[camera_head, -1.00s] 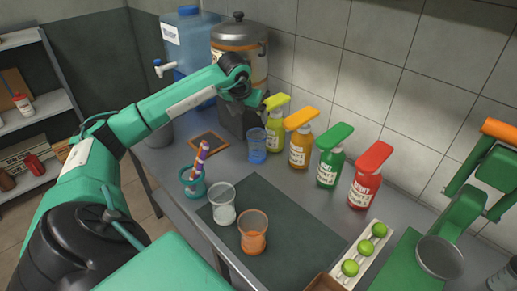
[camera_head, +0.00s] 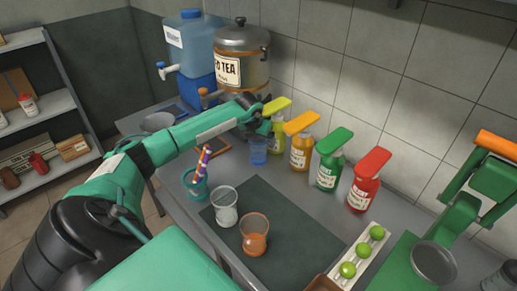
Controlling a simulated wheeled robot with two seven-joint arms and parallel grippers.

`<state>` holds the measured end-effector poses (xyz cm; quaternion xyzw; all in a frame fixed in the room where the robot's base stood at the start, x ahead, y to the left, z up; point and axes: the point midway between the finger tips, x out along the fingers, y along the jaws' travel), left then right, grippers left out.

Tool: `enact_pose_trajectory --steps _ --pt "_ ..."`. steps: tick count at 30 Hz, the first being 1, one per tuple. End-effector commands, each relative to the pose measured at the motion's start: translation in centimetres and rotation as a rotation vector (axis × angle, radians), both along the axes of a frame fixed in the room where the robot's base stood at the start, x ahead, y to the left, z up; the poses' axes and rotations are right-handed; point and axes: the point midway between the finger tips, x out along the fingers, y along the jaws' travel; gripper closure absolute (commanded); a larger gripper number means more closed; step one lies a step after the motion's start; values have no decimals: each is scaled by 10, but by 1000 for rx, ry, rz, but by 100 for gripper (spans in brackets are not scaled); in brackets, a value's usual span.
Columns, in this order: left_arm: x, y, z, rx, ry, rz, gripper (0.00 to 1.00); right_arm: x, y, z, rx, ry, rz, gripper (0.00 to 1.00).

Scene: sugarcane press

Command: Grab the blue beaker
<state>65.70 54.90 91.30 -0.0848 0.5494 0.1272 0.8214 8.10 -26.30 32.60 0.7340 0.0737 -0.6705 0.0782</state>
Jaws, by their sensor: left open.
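The blue beaker (camera_head: 259,152) is a small clear blue cup standing upright on the grey counter, left of the yellow-green bottle. My left gripper (camera_head: 262,128) is just above and behind the beaker's rim in the picture, pointing down toward it. It is open, and its dark fingers are small and partly hidden against the bottle and beaker. I cannot tell whether the fingers touch the beaker. My right gripper is not in view.
Yellow-green (camera_head: 278,128), orange (camera_head: 301,146), green (camera_head: 328,165) and red bottles (camera_head: 366,186) line the wall. A clear cup (camera_head: 224,207) and an orange cup (camera_head: 255,236) stand on the dark mat (camera_head: 300,232). A straw holder (camera_head: 196,184) stands left. The tea urn (camera_head: 240,70) is behind.

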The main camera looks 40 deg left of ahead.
Motion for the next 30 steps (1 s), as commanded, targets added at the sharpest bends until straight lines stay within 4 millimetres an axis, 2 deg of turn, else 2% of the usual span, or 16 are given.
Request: enact_pose_trajectory --steps 6,8,15,17,26,30 --pt "0 0 -1 0 0 -1 9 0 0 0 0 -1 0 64" --pt "0 0 -1 0 0 -1 19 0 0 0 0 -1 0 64" --pt "0 0 -1 0 0 0 66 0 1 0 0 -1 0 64" --pt "0 0 -1 -1 -1 0 75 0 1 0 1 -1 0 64" --pt "1 0 1 0 -2 0 76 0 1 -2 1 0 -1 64" --pt "1 0 9 0 -3 0 76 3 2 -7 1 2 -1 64"
